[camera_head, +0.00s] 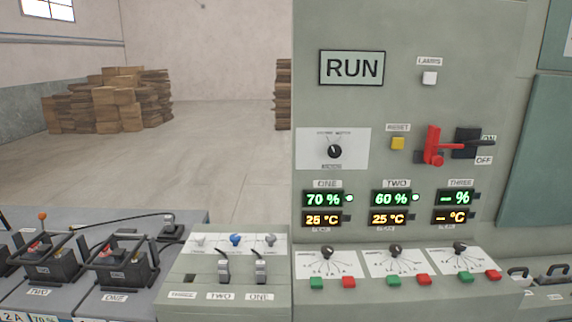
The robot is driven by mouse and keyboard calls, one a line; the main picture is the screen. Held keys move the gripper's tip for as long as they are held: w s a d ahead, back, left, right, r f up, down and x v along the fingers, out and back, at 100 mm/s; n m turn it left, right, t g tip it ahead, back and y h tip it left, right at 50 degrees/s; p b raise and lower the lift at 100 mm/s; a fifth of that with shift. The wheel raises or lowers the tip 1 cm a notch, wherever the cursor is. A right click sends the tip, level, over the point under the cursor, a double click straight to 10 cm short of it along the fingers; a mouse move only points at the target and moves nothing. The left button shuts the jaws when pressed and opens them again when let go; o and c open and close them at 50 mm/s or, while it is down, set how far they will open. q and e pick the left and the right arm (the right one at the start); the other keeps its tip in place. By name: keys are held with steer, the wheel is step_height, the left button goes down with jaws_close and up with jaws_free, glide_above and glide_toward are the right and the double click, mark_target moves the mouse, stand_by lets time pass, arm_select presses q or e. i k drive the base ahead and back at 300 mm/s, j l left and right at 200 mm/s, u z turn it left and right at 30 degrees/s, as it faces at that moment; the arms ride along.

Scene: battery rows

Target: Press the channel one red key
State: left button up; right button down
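The channel one red key (348,282) is on the sloped shelf of the grey-green control cabinet, right of a green key (317,283) and below a black rotary knob (327,252). Above them, the display marked ONE (322,198) reads 70 % in green and 25 °C in orange, with a lit green lamp beside it. The TWO display (390,198) reads 60 % and 25 °C; the THREE display (455,198) shows dashes. Similar red keys sit below TWO (424,280) and THREE (493,275). Neither of my grippers is in view.
A lower console (225,273) with levers adjoins on the left, beside batteries (123,262). Stacked boxes (115,98) stand far back on open floor.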

mark_target(348, 281)
steer(key=i+j+z, duration=0.35)
steer(key=j, duration=0.3)
steer(key=i+j+z, duration=0.15)
steer(key=j, duration=0.25)
steer(key=i+j+z, duration=0.2)
steer(key=j, duration=0.15)
steer(key=i+j+z, duration=0.15)
steer(key=j, duration=0.25)
steer(key=j+z, duration=0.15)
steer(key=j, duration=0.25)
